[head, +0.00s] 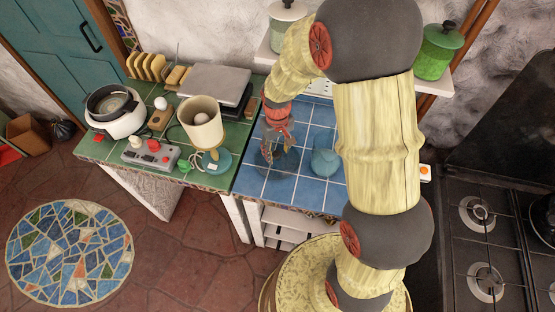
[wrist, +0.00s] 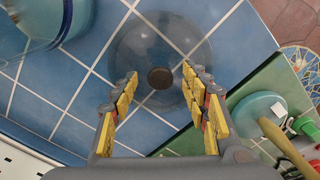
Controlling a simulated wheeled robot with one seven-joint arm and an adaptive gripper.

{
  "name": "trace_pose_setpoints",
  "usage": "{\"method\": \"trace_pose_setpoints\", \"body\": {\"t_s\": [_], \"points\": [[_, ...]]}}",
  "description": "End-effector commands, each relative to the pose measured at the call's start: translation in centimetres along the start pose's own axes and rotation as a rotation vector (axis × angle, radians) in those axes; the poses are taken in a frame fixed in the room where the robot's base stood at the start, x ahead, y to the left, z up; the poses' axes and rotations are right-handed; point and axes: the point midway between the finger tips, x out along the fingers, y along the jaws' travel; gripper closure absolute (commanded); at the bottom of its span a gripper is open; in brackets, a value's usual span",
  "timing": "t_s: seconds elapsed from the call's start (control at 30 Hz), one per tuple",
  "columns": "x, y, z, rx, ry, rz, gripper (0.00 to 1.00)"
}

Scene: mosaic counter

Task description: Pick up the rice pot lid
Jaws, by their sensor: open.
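The rice pot lid (wrist: 136,45) is a clear glass dome with a dark round knob (wrist: 160,78), lying on blue tiles. In the head view the lid (head: 287,163) shows dimly under my gripper. My gripper (head: 274,147) points down over it. In the wrist view my gripper (wrist: 160,82) is open, its two yellow-padded fingers on either side of the knob. I cannot tell how far the fingertips are above the lid. The white rice pot (head: 125,122) stands uncovered on the green tiles at left.
A blue glass vessel (head: 325,155) stands close right of the lid; it also shows in the wrist view (wrist: 36,20). A lamp with a teal base (head: 218,162) and beige shade (head: 201,132) stands at left. A game console (head: 151,154) lies at the green counter's front.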

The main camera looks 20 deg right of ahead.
Motion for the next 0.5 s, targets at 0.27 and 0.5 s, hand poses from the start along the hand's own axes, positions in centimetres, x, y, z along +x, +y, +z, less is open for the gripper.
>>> {"method": "trace_pose_setpoints", "body": {"t_s": [0.27,0.5], "points": [[1.9,0.0,-0.1,0.0,0.001,0.0,0.54],[1.8,0.0,-0.1,0.0,0.001,0.0,0.59]]}}
